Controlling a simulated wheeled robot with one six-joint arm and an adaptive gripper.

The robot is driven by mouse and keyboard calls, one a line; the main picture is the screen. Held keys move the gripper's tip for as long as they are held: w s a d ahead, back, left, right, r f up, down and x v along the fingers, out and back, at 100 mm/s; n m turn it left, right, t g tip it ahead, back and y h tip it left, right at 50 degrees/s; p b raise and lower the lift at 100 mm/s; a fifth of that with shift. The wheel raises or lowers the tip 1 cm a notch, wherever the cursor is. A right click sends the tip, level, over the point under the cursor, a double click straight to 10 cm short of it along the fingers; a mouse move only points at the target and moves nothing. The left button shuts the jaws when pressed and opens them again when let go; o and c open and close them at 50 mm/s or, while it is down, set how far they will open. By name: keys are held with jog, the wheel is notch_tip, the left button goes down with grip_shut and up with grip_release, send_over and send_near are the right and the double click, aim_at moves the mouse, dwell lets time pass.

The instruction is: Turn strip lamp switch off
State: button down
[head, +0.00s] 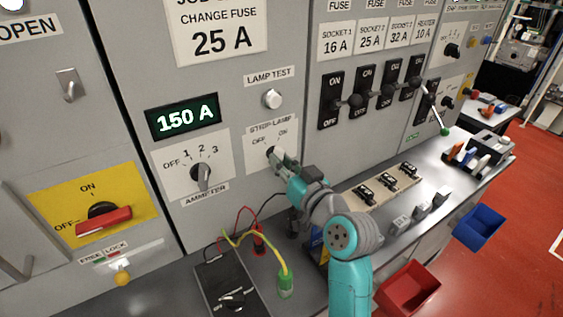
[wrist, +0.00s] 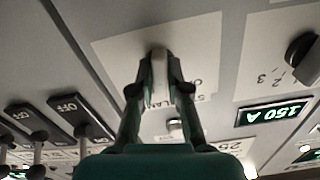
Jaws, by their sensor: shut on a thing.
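The strip lamp switch is a small rotary knob on a white plate (head: 258,165) marked OFF at left and ON at right, on the grey panel in the head view. My gripper (head: 277,157) reaches the plate from below right and covers most of the knob. In the wrist view my gripper (wrist: 160,82) has its two fingers closed on the strip lamp switch knob (wrist: 158,64), one on each side. The fingers hide part of the plate's lettering. Which mark the knob points to cannot be told.
The lamp test button (head: 272,98) sits just above. The ammeter knob (head: 202,175) is to the left, below the 150 A display (head: 183,117). Several black socket switches (head: 331,100) line the right. A black meter box (head: 222,285) with leads stands on the bench below.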

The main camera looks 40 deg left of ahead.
jog(key=shift+n, duration=4)
jog(key=c, duration=1.1)
grip_release()
jog(key=shift+c, duration=0.2)
jog(key=v, duration=1.2)
jog(key=shift+n, duration=0.3)
jog(key=shift+w, duration=0.1)
